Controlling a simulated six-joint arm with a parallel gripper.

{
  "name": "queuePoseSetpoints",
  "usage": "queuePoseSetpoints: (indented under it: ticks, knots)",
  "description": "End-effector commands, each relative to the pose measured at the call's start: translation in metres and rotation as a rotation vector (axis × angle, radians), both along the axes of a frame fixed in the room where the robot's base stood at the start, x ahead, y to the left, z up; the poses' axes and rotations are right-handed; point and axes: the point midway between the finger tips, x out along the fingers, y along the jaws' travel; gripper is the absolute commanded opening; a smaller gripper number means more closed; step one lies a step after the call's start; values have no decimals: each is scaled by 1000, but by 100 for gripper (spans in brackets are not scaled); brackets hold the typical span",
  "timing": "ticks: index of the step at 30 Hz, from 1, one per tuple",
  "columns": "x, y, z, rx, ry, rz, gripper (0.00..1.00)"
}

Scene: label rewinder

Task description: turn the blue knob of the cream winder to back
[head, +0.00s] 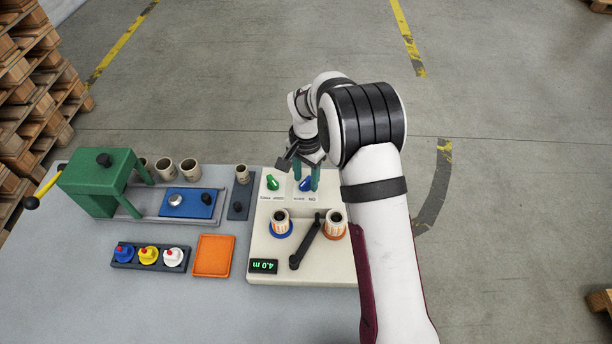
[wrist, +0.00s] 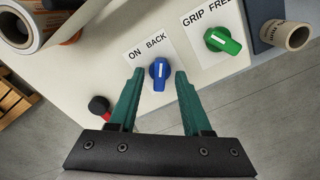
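The cream winder (head: 265,225) stands at the table's right side. Its blue knob (head: 305,184) is at the far edge, beside a green knob (head: 272,183). In the wrist view the blue knob (wrist: 159,75) sits below a label reading ON and BACK (wrist: 147,47), its white line running nearly up and down the picture. I cannot tell for sure which word it marks. My gripper (head: 306,182) is over the blue knob. In the wrist view my gripper (wrist: 160,73) is open, its green fingertips on either side of the knob with gaps. Contact is not visible.
The winder carries two label rolls (head: 280,221) (head: 335,223), a black crank arm (head: 307,242) and a display (head: 263,266). To the left are a green press (head: 98,180), an orange tray (head: 212,256) and a rack of coloured knobs (head: 149,257). The table's front left is clear.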

Motion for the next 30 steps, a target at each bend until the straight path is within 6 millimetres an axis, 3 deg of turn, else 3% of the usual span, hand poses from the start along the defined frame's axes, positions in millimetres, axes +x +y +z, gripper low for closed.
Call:
queuePoseSetpoints:
  ticks: [8, 11, 18, 21, 25, 30]
  knots:
    - [0, 0, 10, 1, -1, 0, 49]
    - [0, 0, 32, 0, -3, 0, 49]
    - [1, 0, 109, 1, -5, 0, 49]
    - [0, 0, 133, 1, -3, 0, 49]
    - [0, 0, 152, 1, -1, 0, 49]
    - [-1, 0, 158, 0, 1, 0, 49]
